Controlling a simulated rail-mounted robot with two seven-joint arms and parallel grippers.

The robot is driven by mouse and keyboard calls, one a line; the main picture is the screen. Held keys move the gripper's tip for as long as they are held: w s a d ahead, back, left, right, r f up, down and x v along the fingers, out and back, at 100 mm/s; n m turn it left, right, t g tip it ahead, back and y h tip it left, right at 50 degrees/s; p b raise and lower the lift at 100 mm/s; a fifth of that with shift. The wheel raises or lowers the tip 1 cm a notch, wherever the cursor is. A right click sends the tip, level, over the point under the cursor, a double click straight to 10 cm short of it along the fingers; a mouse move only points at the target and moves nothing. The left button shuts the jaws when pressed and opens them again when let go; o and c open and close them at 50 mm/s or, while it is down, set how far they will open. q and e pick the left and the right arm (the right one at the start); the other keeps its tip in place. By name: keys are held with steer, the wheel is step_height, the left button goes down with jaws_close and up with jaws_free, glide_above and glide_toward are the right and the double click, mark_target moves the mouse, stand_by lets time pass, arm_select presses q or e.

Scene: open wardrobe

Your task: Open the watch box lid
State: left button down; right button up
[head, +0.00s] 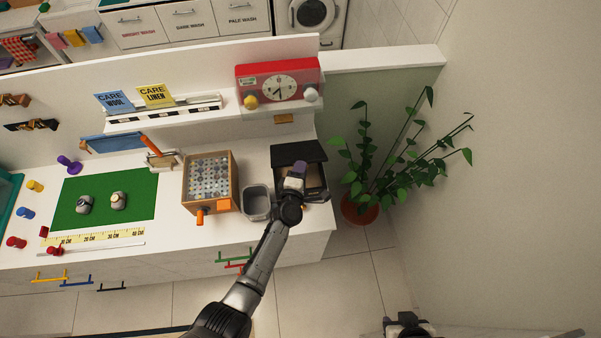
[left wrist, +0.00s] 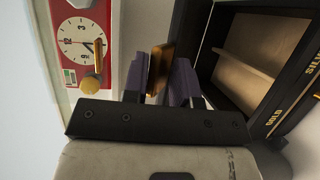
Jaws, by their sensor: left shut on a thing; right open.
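The black watch box (head: 316,183) stands at the right end of the white counter. Its black lid (head: 298,152) is raised at the back, and part of the pale wooden inside shows. In the left wrist view the box (left wrist: 245,55) shows wooden compartments and the words GOLD and SILVER on its rim. My left gripper (head: 295,172) is over the box at the lid, shut on it; its purple fingers (left wrist: 160,80) are a little apart, with a brown piece showing between them. My right gripper (head: 408,322) is open at the bottom edge, away from the box.
A grey bin (head: 257,203) and a wooden case with a patterned top (head: 210,181) stand left of the box. A red clock (head: 279,83) is on the shelf behind. A potted plant (head: 362,209) stands to the right. The floor in front is clear.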

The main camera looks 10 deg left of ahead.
arm_select(q)
steer(key=shift+w+a, duration=0.15)
steer(key=c, duration=1.3)
jaws_free()
steer(key=shift+c, duration=0.2)
steer(key=shift+o, duration=0.7)
steer(key=shift+w+r, duration=0.1)
steer(key=shift+w, duration=0.1)
steer(key=shift+s, duration=0.1)
steer(key=shift+s+r, duration=0.1)
steer(key=shift+s, duration=0.1)
steer(key=s+a+r+p, duration=0.1)
steer(key=s+p, duration=0.4)
steer(key=s, duration=0.8)
steer(key=shift+r, duration=0.2)
steer(key=shift+s+a, duration=0.1)
